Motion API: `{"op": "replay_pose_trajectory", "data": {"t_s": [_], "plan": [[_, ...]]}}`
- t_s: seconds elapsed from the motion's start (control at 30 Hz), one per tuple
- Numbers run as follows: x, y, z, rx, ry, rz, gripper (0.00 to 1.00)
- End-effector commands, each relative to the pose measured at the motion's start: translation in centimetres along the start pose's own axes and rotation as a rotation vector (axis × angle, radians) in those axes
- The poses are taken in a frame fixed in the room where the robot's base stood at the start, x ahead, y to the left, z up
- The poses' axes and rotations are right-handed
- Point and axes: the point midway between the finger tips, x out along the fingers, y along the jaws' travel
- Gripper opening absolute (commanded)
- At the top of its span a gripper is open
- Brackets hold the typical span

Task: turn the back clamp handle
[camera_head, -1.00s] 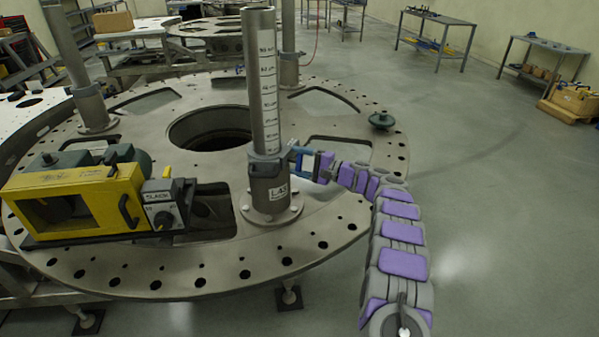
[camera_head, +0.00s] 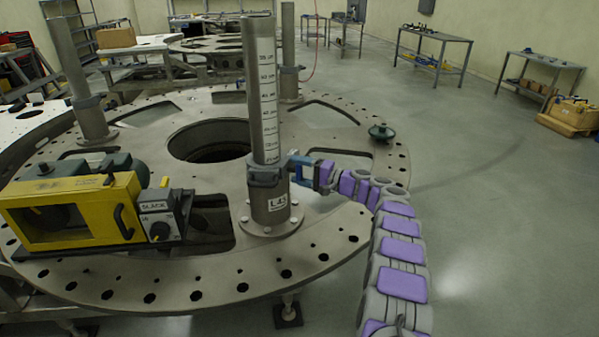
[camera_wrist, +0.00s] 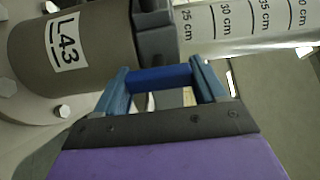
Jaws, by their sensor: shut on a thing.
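A tall grey post (camera_head: 263,90) with a centimetre scale and an L43 label stands upright on the round turret plate (camera_head: 340,237). A dark clamp collar (camera_head: 266,174) surrounds the post low down; it also shows in the wrist view (camera_wrist: 155,32). My gripper (camera_head: 298,166) is at the right side of this collar. In the wrist view, my gripper (camera_wrist: 161,80) has its two blue fingers on either side of a dark blue bar (camera_wrist: 158,77) beside the collar. The bar seems to be the clamp handle, and the fingers are shut on it. Its joint with the collar is partly hidden.
A yellow box-shaped machine (camera_head: 75,212) with a black dial block stands left of the post. The plate has a large central hole (camera_head: 210,140). Other posts (camera_head: 78,75) stand farther back. The floor (camera_head: 480,230) to the right is clear.

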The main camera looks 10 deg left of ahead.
Motion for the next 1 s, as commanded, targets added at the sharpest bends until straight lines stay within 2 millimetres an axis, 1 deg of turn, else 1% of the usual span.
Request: {"op": "replay_pose_trajectory", "data": {"t_s": [0.03,0.07,0.1,0.23,0.3,0.53,0.67,0.77,1.0], "plan": [[0.0,0.6,0.1,0.004,-0.003,0.008,0.40],[0.0,0.6,0.1,0.004,-0.003,0.008,0.40],[0.0,0.6,0.1,0.004,-0.003,0.008,0.74],[0.0,0.4,0.1,0.003,-0.003,0.006,0.87],[0.0,0.3,0.1,0.003,-0.002,0.005,0.92],[-0.1,0.1,0.1,0.002,-0.002,0.003,0.92],[-0.9,0.0,0.1,0.003,-0.001,0.002,0.92],[-2.6,-0.2,0.1,0.001,0.000,0.000,0.92],[-7.8,-0.2,0.0,0.002,0.000,0.001,0.92]]}}
